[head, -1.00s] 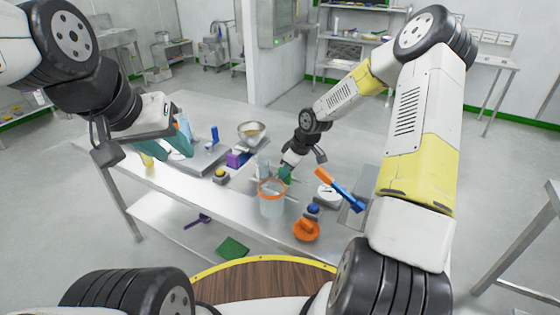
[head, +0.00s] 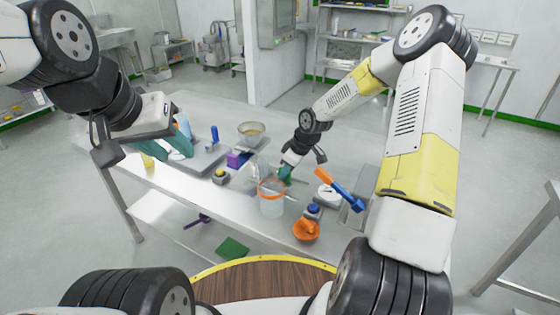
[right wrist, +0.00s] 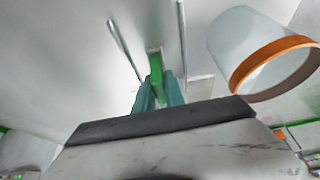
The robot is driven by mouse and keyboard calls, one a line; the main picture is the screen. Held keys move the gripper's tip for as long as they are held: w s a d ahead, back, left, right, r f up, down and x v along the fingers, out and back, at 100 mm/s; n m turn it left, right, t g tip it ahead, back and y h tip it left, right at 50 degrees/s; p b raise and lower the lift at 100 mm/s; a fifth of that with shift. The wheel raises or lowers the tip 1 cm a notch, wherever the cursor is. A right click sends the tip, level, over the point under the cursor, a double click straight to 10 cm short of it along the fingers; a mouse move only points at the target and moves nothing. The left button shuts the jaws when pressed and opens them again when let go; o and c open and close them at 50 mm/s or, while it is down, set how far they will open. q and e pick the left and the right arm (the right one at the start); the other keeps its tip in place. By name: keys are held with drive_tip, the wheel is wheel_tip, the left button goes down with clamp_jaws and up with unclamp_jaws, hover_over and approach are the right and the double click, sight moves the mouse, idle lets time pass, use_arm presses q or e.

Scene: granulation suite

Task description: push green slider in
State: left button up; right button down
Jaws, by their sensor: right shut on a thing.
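The green slider (right wrist: 155,66) shows in the right wrist view as a narrow green piece just past my right fingertips, between two thin rails on a grey metal surface. My right gripper (right wrist: 158,92) has its teal fingers close together and shut on the slider's near end; the fingers hide part of it. In the head view my right gripper (head: 285,174) is low over the table, behind the orange-rimmed container, and the slider cannot be made out there. My left gripper (head: 178,143) hangs over the table's left part, away from the slider; its jaw gap is unclear.
The clear container with an orange rim (head: 271,207) stands close in front of my right gripper. An orange-and-blue tool (head: 342,189), an orange knob (head: 306,230) and a round dial (head: 326,196) lie to the right. A bowl (head: 251,132) and purple block (head: 236,159) are behind left.

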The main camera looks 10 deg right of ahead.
sight(270, 177)
drive_tip(key=shift+w, duration=0.1)
drive_tip(key=shift+w+a+r, duration=0.1)
drive_tip(key=shift+w+a, duration=0.45)
drive_tip(key=shift+a, duration=0.3)
drive_tip(key=shift+w+a, duration=0.55)
drive_tip(key=shift+a, duration=0.25)
drive_tip(key=c, duration=1.4)
unclamp_jaws()
drive_tip(key=shift+a, duration=0.1)
drive_tip(key=v, duration=0.7)
drive_tip(key=shift+s+r, duration=0.1)
drive_tip(key=shift+r, duration=0.15)
